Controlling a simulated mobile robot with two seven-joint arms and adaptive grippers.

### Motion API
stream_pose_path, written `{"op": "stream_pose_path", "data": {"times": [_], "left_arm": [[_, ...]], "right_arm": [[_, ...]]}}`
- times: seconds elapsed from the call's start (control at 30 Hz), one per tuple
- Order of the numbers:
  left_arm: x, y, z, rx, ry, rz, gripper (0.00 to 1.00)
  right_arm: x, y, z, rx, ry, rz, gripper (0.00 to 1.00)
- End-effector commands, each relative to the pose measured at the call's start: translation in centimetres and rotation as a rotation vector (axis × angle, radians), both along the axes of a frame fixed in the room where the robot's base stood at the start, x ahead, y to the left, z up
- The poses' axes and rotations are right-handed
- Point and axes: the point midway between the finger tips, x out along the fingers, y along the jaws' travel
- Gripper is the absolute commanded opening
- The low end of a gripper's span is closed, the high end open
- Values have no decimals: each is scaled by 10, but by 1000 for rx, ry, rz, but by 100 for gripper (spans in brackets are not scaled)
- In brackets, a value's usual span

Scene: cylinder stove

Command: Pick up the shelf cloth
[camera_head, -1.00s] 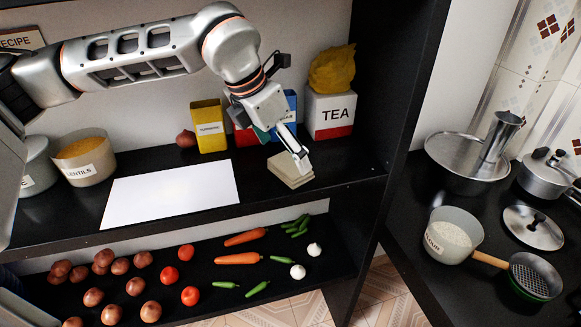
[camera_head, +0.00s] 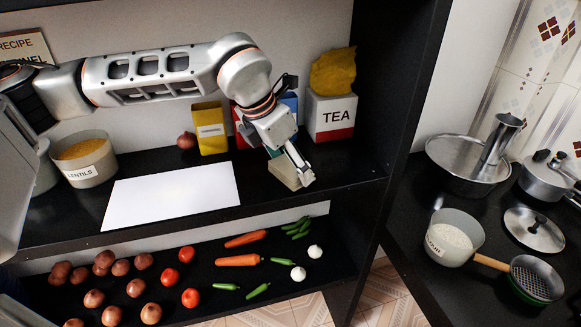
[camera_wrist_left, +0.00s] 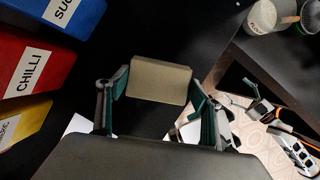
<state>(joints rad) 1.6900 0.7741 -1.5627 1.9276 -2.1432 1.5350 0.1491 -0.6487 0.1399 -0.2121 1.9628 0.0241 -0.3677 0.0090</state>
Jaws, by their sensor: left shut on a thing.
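The shelf cloth (camera_head: 283,172), a folded beige block, is in my left gripper (camera_head: 298,177) over the right part of the upper black shelf. It is tilted, and its far side seems raised off the shelf; whether its lower edge touches cannot be told. In the left wrist view the cloth (camera_wrist_left: 160,80) sits between the two green-padded fingers of my left gripper (camera_wrist_left: 158,90), which is shut on it.
A white TEA box (camera_head: 331,116) with a yellow cloth (camera_head: 333,70) on top stands behind, right of the spice boxes. A white sheet (camera_head: 172,195) lies left on the shelf. Vegetables lie on the shelf below. A black side panel (camera_head: 395,90) bounds the right.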

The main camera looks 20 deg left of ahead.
Motion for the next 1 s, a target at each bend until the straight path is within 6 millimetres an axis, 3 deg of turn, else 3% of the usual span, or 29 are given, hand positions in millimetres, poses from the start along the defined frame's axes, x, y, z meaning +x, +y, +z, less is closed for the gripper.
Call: {"op": "stream_pose_path", "data": {"times": [0.17,0.47,1.0], "left_arm": [[0,0,6,0,-1,0,41],[-2,2,36,0,-1,1,41],[-117,78,34,-1,-1,3,41]], "right_arm": [[0,0,-1,0,0,0,82],[-1,0,-5,1,2,0,82],[-6,0,-24,-1,18,1,82]]}}
